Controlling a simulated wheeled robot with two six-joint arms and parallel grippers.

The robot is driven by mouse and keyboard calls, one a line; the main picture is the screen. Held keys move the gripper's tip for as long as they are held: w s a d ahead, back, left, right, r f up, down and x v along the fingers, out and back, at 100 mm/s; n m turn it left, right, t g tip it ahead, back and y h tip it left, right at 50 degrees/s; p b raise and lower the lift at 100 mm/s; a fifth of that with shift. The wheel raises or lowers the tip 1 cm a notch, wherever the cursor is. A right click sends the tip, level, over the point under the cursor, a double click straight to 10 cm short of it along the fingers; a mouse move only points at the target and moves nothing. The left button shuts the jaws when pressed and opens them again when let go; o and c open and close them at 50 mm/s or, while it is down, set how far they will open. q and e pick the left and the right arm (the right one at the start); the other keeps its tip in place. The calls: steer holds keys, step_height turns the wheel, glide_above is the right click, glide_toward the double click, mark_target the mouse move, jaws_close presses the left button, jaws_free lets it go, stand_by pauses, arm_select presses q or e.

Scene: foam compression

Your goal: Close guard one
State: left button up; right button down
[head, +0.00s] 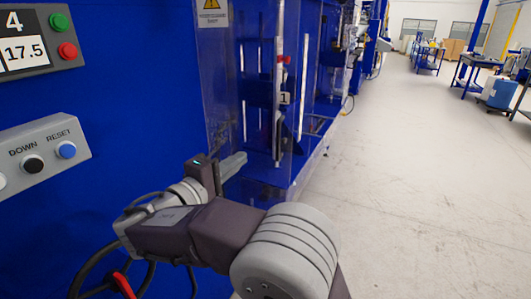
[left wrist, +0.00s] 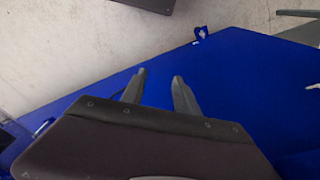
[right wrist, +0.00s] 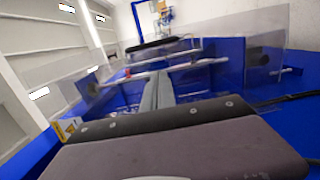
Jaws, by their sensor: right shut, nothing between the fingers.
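Guard one is a clear panel marked with a "1" label (head: 285,98), on the blue machine in the head view. A dark upright bar with a red top (head: 284,59) stands at the label. I cannot tell how far the guard stands open. My right gripper (head: 236,162) is shut and empty, in front of the machine, lower and left of the label, apart from the bar. Its fingers lie together in the right wrist view (right wrist: 158,90), pointing towards blurred bars and clear panels. My left gripper (left wrist: 160,73) has its fingers apart with nothing between them, over a blue surface; the head view does not show it.
A grey button box (head: 45,155) with DOWN and RESET buttons and a display panel (head: 30,45) are on the blue wall at left. A clear panel with a yellow warning sticker (head: 212,12) stands left of guard one.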

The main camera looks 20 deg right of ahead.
steer(key=w+d, duration=0.2)
steer(key=d, duration=0.6)
steer(key=shift+d, duration=0.15)
